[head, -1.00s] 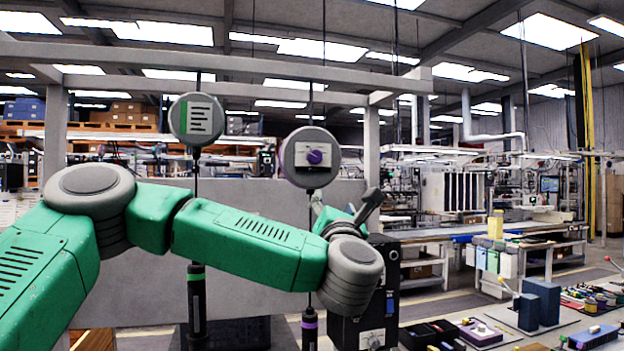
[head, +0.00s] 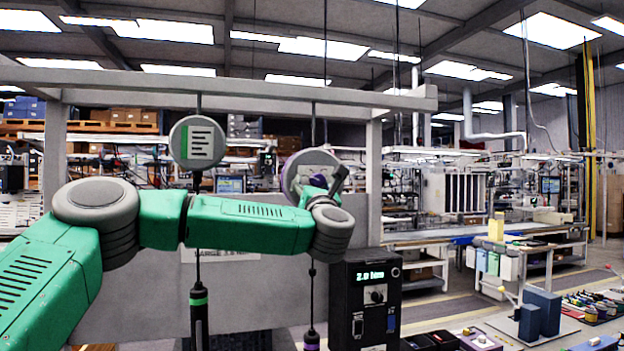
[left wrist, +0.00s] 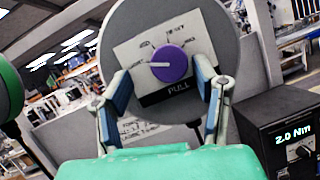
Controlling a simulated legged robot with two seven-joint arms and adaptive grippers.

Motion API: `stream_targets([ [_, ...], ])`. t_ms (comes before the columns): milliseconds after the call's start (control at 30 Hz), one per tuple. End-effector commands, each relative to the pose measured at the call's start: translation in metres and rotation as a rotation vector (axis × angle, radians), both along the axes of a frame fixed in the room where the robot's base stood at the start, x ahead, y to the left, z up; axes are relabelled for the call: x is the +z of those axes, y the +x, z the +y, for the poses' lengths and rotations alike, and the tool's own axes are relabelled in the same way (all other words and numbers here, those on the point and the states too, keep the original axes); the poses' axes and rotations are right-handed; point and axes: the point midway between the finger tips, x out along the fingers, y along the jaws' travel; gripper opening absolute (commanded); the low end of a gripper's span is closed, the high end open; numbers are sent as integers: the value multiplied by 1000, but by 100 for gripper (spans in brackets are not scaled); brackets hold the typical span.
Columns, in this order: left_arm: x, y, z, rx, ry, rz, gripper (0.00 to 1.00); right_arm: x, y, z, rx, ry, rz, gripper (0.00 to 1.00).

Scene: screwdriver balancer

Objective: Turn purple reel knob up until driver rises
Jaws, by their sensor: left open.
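The purple reel (head: 300,170) hangs from the overhead beam, partly hidden by my left gripper. Its round purple knob (left wrist: 169,63) sits on a white dial plate, with the white pointer aimed left. My left gripper (left wrist: 163,84) is open, its two blue-padded fingers spread in front of the reel, left and right of the knob and apart from it. It also shows beside the reel in the head view (head: 336,184). The purple-banded driver (head: 311,338) hangs below the reel on a cable, low in the picture. My right gripper is not in view.
A second reel with a green label (head: 198,142) hangs to the left, with a green-banded driver (head: 199,312) below it. A black box (head: 366,300) with a lit display, reading 2.0 Nm in the left wrist view, stands right of the purple-banded driver.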

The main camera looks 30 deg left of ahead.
Motion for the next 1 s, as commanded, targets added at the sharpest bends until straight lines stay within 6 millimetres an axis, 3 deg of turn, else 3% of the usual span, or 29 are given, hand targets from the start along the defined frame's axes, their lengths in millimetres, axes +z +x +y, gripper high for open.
stream_targets([
  [367, 4, 5, 5, 2, 1, -3, 49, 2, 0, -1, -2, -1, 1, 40],
  [500, 3, 4, 9, 0, -2, -2, 2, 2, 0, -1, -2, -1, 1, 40],
  [533, 2, 4, 10, 0, -2, -2, 0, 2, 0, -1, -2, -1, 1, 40],
  [1000, -1, 8, 11, 6, -4, 6, 0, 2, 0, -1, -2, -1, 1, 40],
])
